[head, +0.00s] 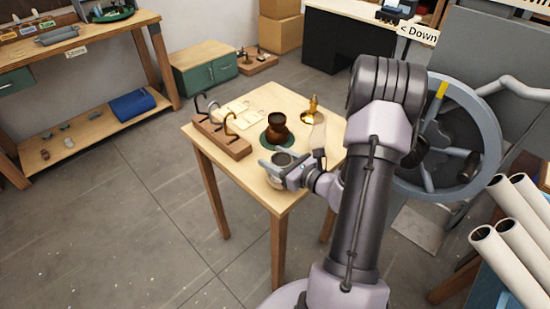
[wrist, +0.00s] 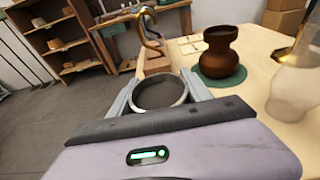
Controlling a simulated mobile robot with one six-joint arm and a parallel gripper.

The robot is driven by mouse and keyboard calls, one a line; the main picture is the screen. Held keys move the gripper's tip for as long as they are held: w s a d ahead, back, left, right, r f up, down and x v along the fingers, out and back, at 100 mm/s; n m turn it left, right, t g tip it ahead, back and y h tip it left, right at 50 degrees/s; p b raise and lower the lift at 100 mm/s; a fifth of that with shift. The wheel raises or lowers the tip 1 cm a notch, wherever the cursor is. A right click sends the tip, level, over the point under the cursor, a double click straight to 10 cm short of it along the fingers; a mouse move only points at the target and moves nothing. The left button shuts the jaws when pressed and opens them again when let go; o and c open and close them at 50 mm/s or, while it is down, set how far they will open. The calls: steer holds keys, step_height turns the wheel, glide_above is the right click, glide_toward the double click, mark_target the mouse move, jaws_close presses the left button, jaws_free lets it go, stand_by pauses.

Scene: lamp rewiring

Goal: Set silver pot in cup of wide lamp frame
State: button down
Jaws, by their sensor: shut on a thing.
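My gripper (head: 283,162) is shut on the silver pot (head: 284,157), a round open-topped vessel, near the front corner of the wooden table. In the wrist view the pot (wrist: 160,93) sits between the two fingers, its dark mouth facing up; its lower part is hidden. A curved arm and part of the block (wrist: 157,63) show beyond the pot in the wrist view. I cannot tell whether this is the wide lamp frame, and no cup is clear.
A brown vase (head: 276,129) stands on a round green mat (head: 264,140) behind my gripper. Flat pale pieces (head: 238,112) lie behind the block.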

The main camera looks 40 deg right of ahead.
steer(key=c, duration=0.8)
jaws_free()
steer(key=shift+d+f, duration=0.1)
steer(key=o, duration=0.3)
steer(key=shift+o, duration=0.2)
